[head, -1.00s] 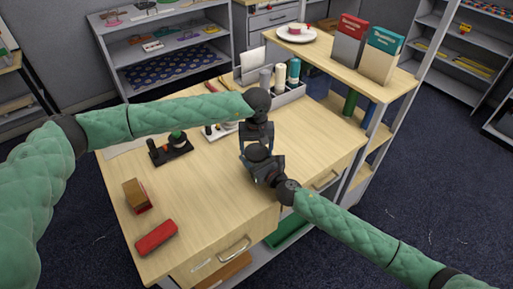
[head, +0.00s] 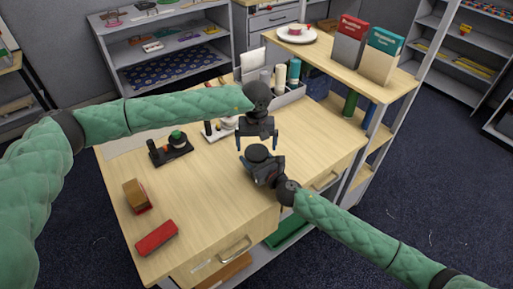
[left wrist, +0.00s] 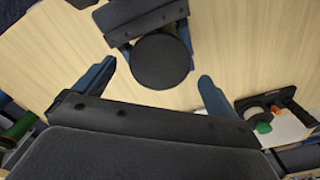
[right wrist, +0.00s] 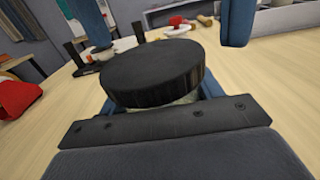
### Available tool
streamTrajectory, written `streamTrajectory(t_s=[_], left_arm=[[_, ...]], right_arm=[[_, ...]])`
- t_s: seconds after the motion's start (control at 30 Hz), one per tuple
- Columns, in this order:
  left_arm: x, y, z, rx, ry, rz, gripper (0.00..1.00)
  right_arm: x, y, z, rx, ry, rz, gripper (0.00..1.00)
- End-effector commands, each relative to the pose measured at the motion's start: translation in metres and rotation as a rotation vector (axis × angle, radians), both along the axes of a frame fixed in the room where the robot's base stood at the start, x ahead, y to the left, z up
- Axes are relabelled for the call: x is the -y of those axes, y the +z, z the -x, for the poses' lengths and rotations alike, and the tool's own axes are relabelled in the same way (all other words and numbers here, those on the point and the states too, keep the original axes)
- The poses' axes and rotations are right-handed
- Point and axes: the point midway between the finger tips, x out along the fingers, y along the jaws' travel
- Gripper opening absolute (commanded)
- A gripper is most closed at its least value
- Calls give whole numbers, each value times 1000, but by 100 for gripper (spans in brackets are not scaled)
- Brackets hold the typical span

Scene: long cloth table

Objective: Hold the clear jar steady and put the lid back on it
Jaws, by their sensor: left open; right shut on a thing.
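The round black lid (right wrist: 152,72) sits on top of the clear jar (right wrist: 178,100); only a small strip of the jar shows below the lid in the right wrist view. The lid looks about level, but I cannot tell how tightly it is seated. My right gripper (head: 268,170) is shut around the jar, upright near the table's front right edge. My left gripper (head: 257,147) is open and empty just above the lid. In the left wrist view its fingers stand apart on either side of the lid (left wrist: 161,62), not touching it.
A red block (head: 157,237) and a brown-and-red item (head: 137,195) lie on the table's left front. A dark stand (head: 170,149) and a white-based one (head: 219,129) stand behind. A grey caddy (head: 288,96) is at the back right. The table between is clear.

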Motion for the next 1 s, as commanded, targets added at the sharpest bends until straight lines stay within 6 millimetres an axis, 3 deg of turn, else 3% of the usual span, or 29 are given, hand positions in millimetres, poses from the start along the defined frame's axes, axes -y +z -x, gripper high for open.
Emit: streamTrajectory(t_s=[0.2, 0.63, 0.73, 1.0], left_arm=[[0, 22, 0, 1, -1, 0, 96], [1, 17, 4, -11, 0, 4, 94], [8, 26, 3, -9, 5, 36, 94], [9, 35, 1, -11, 282, 43, 94]], right_arm=[[0, 0, 0, 0, 0, 0, 1], [0, 0, 0, 0, 0, 0, 1], [0, 0, 0, 0, 0, 0, 1], [0, 0, 0, 0, 0, 0, 1]])
